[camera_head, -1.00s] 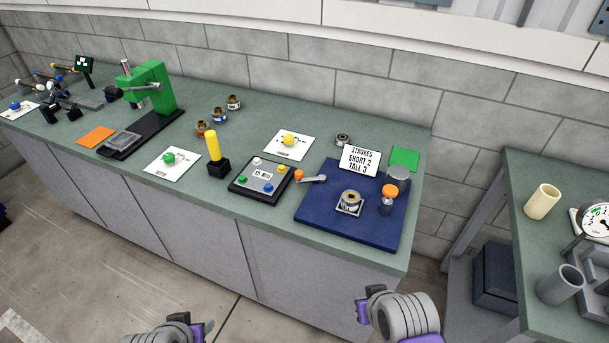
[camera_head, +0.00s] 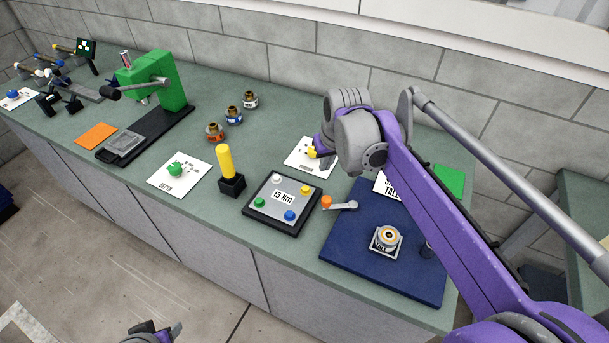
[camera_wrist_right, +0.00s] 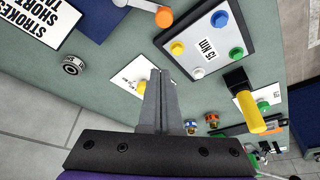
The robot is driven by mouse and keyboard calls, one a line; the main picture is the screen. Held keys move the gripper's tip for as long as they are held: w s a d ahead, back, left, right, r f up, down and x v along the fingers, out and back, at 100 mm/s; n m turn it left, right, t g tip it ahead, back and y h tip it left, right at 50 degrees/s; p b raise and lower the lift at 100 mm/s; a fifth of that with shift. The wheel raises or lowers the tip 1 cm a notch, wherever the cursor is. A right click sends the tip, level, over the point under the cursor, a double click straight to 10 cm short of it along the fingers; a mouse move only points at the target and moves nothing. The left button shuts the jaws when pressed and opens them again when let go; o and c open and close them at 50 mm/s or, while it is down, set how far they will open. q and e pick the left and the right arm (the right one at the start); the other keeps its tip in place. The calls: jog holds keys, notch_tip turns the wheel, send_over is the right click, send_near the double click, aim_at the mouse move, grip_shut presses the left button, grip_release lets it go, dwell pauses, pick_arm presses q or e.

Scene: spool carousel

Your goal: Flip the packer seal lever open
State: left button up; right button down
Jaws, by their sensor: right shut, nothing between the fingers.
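A small grey lever with an orange knob (camera_head: 340,204) lies at the left edge of the blue mat (camera_head: 375,278); I take it for the seal lever. In the right wrist view its orange knob (camera_wrist_right: 164,17) shows at the top. My right gripper (camera_head: 318,153) is shut and empty, over the white card with the yellow knob, behind and apart from the lever. In the right wrist view its closed fingers (camera_wrist_right: 160,85) are beside the yellow knob (camera_wrist_right: 142,88). My left gripper (camera_head: 172,329) is low at the bottom edge, clear of the bench; its jaws are unclear.
A button panel reading 15 Nm (camera_head: 282,203) stands left of the lever. A yellow post (camera_head: 226,163) and a green press (camera_head: 160,80) stand farther left. A round part (camera_head: 388,238) sits on the mat. My right arm covers the mat's right side and part of the sign.

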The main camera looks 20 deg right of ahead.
jog(key=x, duration=0.9)
jog(key=shift+w+f, duration=0.2)
jog(key=shift+w, duration=0.05)
jog(key=shift+s+f, duration=0.1)
jog(key=shift+s, duration=0.25)
jog(key=shift+s+a, duration=0.2)
jog(key=shift+s, duration=1.4)
